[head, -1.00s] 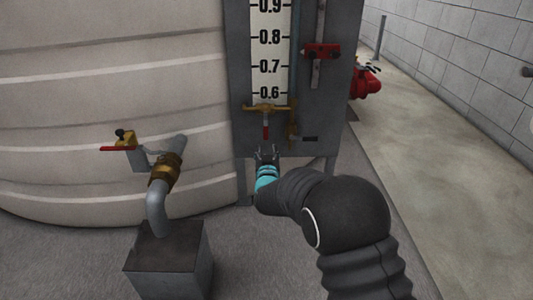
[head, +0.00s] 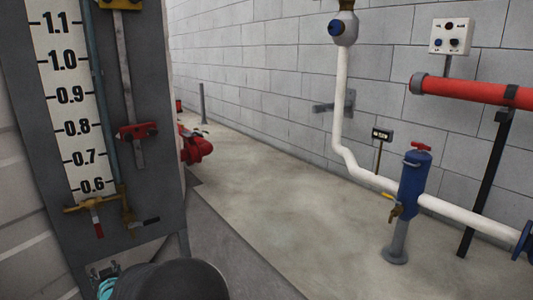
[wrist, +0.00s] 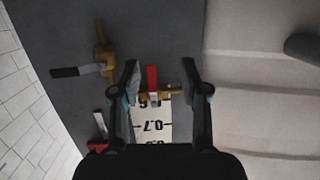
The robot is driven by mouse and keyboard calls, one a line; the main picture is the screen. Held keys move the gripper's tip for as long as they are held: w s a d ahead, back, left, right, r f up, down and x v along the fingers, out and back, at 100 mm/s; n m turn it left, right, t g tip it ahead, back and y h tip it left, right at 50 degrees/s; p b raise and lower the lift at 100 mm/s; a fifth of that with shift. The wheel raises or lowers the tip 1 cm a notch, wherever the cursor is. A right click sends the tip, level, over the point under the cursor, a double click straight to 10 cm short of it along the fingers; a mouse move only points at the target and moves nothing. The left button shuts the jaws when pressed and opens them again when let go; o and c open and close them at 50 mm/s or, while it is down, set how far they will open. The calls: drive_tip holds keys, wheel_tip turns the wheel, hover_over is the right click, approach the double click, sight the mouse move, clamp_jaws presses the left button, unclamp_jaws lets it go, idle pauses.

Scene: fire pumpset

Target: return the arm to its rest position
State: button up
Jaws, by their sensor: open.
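My gripper (head: 103,272) is at the lower left of the head view, just below the grey gauge panel (head: 150,205), partly hidden by my own arm. In the wrist view my gripper (wrist: 160,66) is open, with its two dark fingers apart. A brass valve with a red handle (wrist: 152,78) shows between the fingers in that picture; I cannot tell how far off it is. Nothing is held. In the head view the same red-handled valve (head: 98,228) sits at the bottom of the number scale (head: 72,105), above my gripper.
A second brass valve (head: 128,212) is beside the first. A red clamp (head: 137,131) is higher on the panel. A red fitting (head: 195,147) stands behind the panel. A blue hydrant-like post (head: 412,185) and white pipe (head: 343,110) stand right. The concrete floor between is clear.

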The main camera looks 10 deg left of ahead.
drive_tip(key=s+d+f+g+h, duration=0.2)
drive_tip(key=s+d+f+g, duration=0.15)
drive_tip(key=f, duration=0.35)
drive_tip(key=s+d+r+g+h, duration=0.1)
drive_tip(key=s+d+g+h, duration=0.2)
drive_tip(key=d, duration=0.7)
drive_tip(key=s+d+r+m+h+p, duration=0.2)
drive_tip(key=s+d+r, duration=0.3)
drive_tip(key=d+r, duration=0.5)
drive_tip(key=s+d+r+m+t+h+p, duration=0.1)
drive_tip(key=s+d+r+m+p, duration=0.3)
drive_tip(key=d, duration=2.2)
drive_tip(key=s+d+r+m+h+p, duration=0.3)
drive_tip(key=s+d+r, duration=0.3)
drive_tip(key=d+r, duration=1.1)
drive_tip(key=shift+s+d, duration=0.15)
drive_tip(key=shift+d, duration=0.95)
